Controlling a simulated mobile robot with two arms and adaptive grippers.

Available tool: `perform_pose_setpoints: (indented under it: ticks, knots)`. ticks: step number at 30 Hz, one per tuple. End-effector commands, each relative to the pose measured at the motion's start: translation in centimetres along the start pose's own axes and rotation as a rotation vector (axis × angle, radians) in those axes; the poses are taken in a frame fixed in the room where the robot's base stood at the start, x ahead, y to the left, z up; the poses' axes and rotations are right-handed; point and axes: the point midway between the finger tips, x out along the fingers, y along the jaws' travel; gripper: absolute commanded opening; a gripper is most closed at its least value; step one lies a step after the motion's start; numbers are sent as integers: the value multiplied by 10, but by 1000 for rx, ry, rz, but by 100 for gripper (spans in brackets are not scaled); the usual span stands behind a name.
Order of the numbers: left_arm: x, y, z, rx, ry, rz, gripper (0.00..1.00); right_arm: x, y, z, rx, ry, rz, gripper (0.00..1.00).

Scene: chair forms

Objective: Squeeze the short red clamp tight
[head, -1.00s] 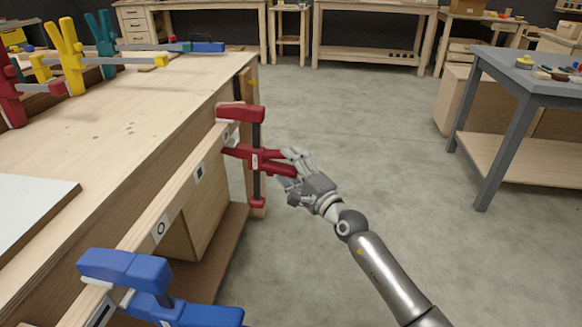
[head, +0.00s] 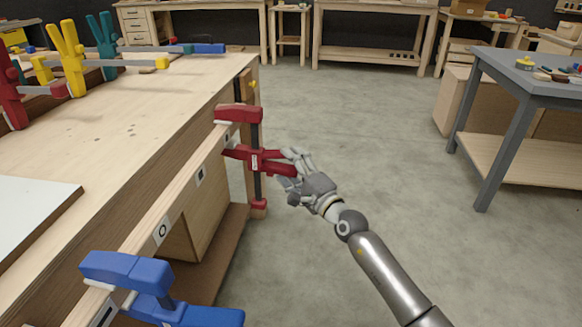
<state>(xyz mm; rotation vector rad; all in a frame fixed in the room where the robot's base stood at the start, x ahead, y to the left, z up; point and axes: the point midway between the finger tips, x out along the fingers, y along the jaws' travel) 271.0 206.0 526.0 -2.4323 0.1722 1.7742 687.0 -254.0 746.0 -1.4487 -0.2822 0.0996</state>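The short red clamp (head: 240,113) sits on the edge of the wooden workbench, its upper jaw on the top and its dark bar hanging upright beside the edge. Its two red handles (head: 268,161) stick out to the right, close together. My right gripper (head: 288,171) comes from the lower right, its fingers above and below the handle ends, closed on them. The fingertips partly hide the handle ends. My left gripper is not in view.
A blue clamp (head: 126,268) is on the same edge in the foreground. Red, yellow (head: 68,58) and teal (head: 103,45) clamps stand on the workbench (head: 110,135). A pale board (head: 30,205) lies at left. Open floor separates the workbench from a grey table (head: 500,110).

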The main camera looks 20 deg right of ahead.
Motion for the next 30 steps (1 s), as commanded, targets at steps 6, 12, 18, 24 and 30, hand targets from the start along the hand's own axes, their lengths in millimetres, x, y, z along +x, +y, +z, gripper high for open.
perform_pose_setpoints:
  ticks: [6,12,18,24,30]
  knots:
    - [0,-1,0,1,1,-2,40,0,-2,0,0,0,-4,66]
    - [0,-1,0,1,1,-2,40,2,-1,0,1,0,-4,66]
    - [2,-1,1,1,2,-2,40,10,1,2,1,0,-4,66]
    - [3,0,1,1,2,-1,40,17,3,4,1,1,-4,66]
    - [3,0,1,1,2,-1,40,17,3,4,0,0,-4,66]
